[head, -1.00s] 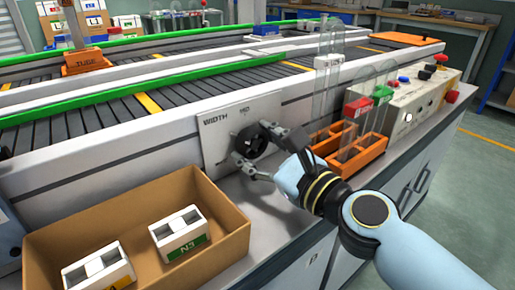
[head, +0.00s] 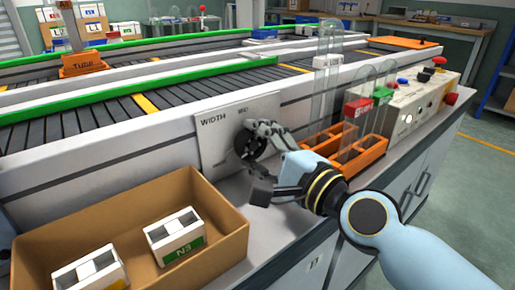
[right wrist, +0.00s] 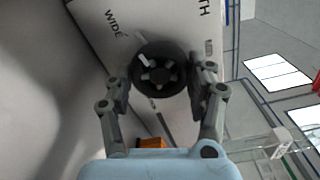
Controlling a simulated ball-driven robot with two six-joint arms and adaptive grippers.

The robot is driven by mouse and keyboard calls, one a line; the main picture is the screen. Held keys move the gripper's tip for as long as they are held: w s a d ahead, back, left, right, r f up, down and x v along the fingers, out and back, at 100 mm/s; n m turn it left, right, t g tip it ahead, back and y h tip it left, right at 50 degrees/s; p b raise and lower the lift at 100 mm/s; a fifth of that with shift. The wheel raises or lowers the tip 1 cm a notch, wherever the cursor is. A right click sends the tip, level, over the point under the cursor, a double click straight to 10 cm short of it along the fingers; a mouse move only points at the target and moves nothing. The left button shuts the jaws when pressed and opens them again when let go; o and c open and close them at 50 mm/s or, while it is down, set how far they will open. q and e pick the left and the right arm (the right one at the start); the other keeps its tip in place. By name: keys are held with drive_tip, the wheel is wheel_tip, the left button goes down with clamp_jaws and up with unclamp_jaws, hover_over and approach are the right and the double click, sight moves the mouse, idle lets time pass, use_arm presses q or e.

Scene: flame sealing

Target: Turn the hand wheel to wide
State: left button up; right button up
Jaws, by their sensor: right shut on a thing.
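The black hand wheel (right wrist: 160,72) sits on a white panel (head: 212,160) marked WIDTH on the side of the conveyor. My right gripper (right wrist: 162,92) is shut on the wheel, with one finger on each side of its rim. In the head view my right gripper (head: 260,160) covers much of the wheel. In the right wrist view the word WIDE shows at the upper left of the wheel, and a partly hidden MID shows at its right. A pale mark lies at the wheel's upper-left edge. My left gripper is not in view.
A cardboard box (head: 215,212) with white labelled blocks stands in front of the panel at the lower left. An orange rack (head: 372,151) with tall clear tubes stands close to the right of my gripper. A control box (head: 421,98) is behind the rack.

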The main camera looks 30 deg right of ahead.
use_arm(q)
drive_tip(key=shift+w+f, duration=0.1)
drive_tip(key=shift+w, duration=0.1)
use_arm(e)
drive_tip(key=shift+n, duration=0.6)
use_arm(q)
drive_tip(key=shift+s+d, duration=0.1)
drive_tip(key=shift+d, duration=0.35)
